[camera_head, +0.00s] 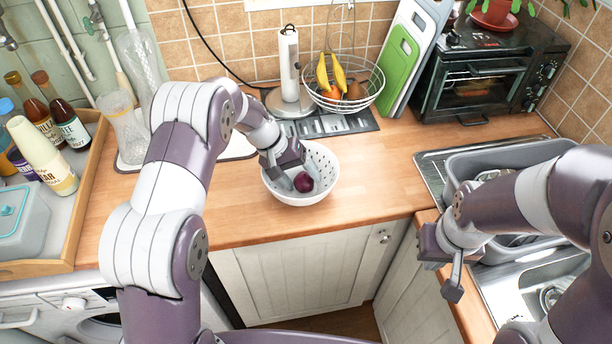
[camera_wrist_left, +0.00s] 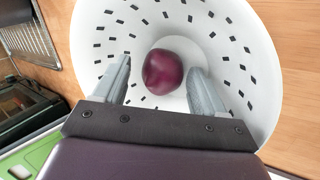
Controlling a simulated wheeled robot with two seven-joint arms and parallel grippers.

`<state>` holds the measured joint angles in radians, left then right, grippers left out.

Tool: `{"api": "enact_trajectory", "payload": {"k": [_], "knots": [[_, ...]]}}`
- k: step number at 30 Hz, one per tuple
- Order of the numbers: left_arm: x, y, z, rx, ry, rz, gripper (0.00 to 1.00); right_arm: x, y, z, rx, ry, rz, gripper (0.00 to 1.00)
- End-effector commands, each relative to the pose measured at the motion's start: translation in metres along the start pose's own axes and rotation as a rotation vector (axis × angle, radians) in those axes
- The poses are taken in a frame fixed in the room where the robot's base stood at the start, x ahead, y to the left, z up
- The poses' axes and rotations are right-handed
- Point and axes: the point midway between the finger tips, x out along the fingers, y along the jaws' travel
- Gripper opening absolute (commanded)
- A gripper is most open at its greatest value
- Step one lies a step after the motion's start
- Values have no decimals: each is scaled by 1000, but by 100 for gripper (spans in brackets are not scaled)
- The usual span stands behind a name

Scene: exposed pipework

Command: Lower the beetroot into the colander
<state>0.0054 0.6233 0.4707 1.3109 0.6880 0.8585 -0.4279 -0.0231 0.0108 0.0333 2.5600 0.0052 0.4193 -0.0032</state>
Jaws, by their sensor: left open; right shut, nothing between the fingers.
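The dark purple beetroot (camera_head: 304,182) is inside the white colander (camera_head: 322,160), which stands on the wooden worktop. In the left wrist view the beetroot (camera_wrist_left: 163,72) rests near the middle of the perforated colander (camera_wrist_left: 245,40). My left gripper (camera_head: 299,181) reaches down into the colander. In the left wrist view my left gripper (camera_wrist_left: 160,84) is open, with one finger on each side of the beetroot and a gap showing beside the left finger. My right gripper (camera_head: 447,273) is shut and empty, near the worktop edge by the sink.
A wire fruit basket (camera_head: 350,98) with bananas stands behind the colander, beside a paper towel holder (camera_head: 290,65). A grey basin (camera_head: 500,165) sits at the sink on the right. A bottle tray (camera_head: 88,180) is at the left. Worktop right of the colander is clear.

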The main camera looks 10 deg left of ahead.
Motion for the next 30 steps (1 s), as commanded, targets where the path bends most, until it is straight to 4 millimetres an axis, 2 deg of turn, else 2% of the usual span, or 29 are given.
{"api": "enact_trajectory", "payload": {"k": [1, 8, 11, 14, 15, 16, 18, 21, 24, 30], "knots": [[5, -3, 4, -6, -12, -2, 79, 1, 0, 0, 0, 0, 0, 0], [3, -4, 5, -7, -15, -2, 79, 2, 0, 0, 0, 0, 0, 0], [-12, -4, 3, -4, -10, -2, 79, 6, 0, 1, 0, 0, 0, 0], [-42, -2, 2, -4, -4, -2, 79, 5, 0, 1, 0, 0, 0, 0], [-58, 0, 2, -3, -4, -2, 79, -1, 0, 0, 0, -1, 0, 0], [-75, 5, 2, -6, -4, -2, 79, -20, 0, -2, 0, -2, 0, 0], [-94, 6, 3, -5, -5, -1, 79, -38, 0, -5, 0, 1, 0, 0], [-114, 5, 3, -3, -3, -1, 79, -56, 0, -7, 0, 1, 0, 0], [-125, 3, 2, -2, -1, -1, 79, -66, 0, -8, 0, 0, 0, 0], [-127, 0, 2, 0, 0, -1, 79, -67, 0, -8, 0, 0, 0, 0]]}}
